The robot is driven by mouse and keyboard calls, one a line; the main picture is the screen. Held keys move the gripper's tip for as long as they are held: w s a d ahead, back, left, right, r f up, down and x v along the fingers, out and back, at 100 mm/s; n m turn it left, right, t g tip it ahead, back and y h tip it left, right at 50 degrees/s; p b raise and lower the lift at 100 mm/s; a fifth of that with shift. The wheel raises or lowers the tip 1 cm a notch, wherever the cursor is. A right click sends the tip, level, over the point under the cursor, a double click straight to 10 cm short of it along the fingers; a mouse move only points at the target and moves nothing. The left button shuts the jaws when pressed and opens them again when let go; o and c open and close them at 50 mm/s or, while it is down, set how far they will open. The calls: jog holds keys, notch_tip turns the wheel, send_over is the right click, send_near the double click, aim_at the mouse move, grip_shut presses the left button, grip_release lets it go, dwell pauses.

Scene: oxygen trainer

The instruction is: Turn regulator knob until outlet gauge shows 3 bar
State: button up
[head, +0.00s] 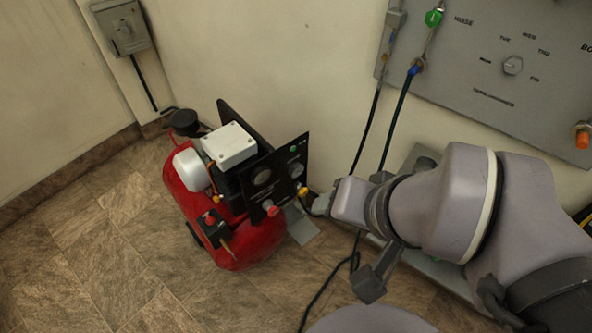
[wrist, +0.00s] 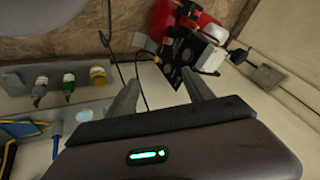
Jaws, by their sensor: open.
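The red compressor (head: 262,242) stands on the floor in the head view, with a black panel (head: 279,182) facing right. The panel carries two round gauges (head: 262,177), a red knob (head: 270,208) and a yellow fitting (head: 302,191). I cannot tell which is the regulator knob or read the gauges. My gripper (head: 318,204) is close to the right of the panel, partly hidden by my arm. In the wrist view my gripper (wrist: 162,76) is open with nothing between its fingers. The compressor (wrist: 170,18) shows beyond the fingertips there, with the panel seen edge-on.
A grey wall panel (head: 480,75) with a selector dial is at upper right, with hoses (head: 395,125) hanging from it to the floor. A grey wall box (head: 123,28) is at upper left. The tiled floor (head: 100,265) left of the compressor is clear.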

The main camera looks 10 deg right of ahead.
aim_at(275, 213)
dwell(0.4)
jog(key=w+a+f+m+g+y, duration=0.3)
jog(key=w+a+f+m+y, duration=0.15)
jog(key=w+f+y, duration=0.4)
jog(key=w+a+f+m+g+y, duration=0.3)
jog(key=w+a+f+y, duration=0.25)
jog(key=w+f, duration=0.45)
jog(key=w+d+f+m+t, duration=0.1)
jog(key=d+f+m+t, duration=0.1)
jog(key=f+m+t, duration=0.35)
jog(key=w+d+f+m+t, duration=0.2)
jog(key=f+t, duration=0.1)
jog(key=f, duration=0.6)
jog(key=s+d+f+m+t+h, duration=0.2)
jog(key=s+f+m+t+h, duration=0.15)
jog(key=f, duration=0.55)
jog(key=s+d+f+m+t+h, duration=0.2)
jog(key=f+m+t+h, duration=0.15)
jog(key=f, duration=0.55)
jog(key=shift+m+y, duration=0.4)
jog(key=shift+y, duration=0.1)
jog(key=b+x, duration=0.6)
jog(key=x, duration=1.1)
jog(key=shift+s+a+r+b, duration=0.1)
jog(key=shift+s+a+b, duration=0.05)
jog(key=shift+b, duration=0.25)
